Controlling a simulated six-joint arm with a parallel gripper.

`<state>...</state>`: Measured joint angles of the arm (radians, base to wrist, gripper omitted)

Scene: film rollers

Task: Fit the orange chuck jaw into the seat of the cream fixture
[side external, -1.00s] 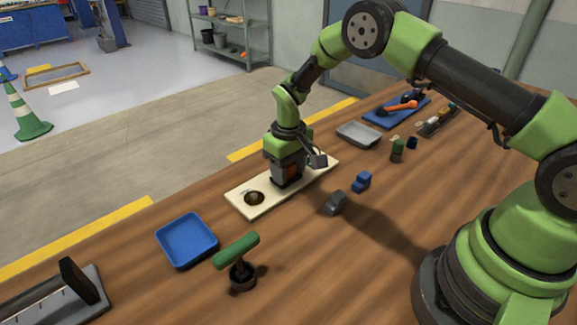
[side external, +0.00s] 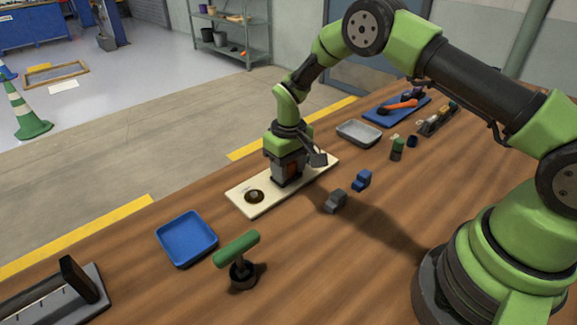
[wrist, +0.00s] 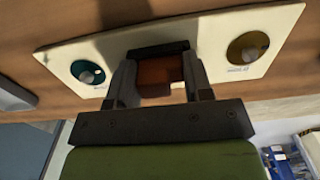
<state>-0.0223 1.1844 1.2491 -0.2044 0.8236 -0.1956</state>
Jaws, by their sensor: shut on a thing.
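The orange chuck jaw (side external: 292,169) is between the fingers of my gripper (side external: 287,179), which is shut on it. In the wrist view the jaw (wrist: 158,74) shows as an orange-brown stepped block between the two grey fingers. The cream fixture (side external: 269,205) is a long board lying on the table under my gripper. In the wrist view it (wrist: 285,30) spans behind the fingers, with a round recess on either side. A dark block edge (wrist: 157,50) lies just beyond the jaw. The seat and the jaw's underside are hidden, so I cannot tell how deep the jaw sits.
A blue block (side external: 362,180) and a grey block (side external: 335,201) lie right of the fixture. A blue tray (side external: 187,239) and a green-handled tool (side external: 237,250) stand in front. A grey tray (side external: 359,133) and small parts lie behind. Wooden table between them is clear.

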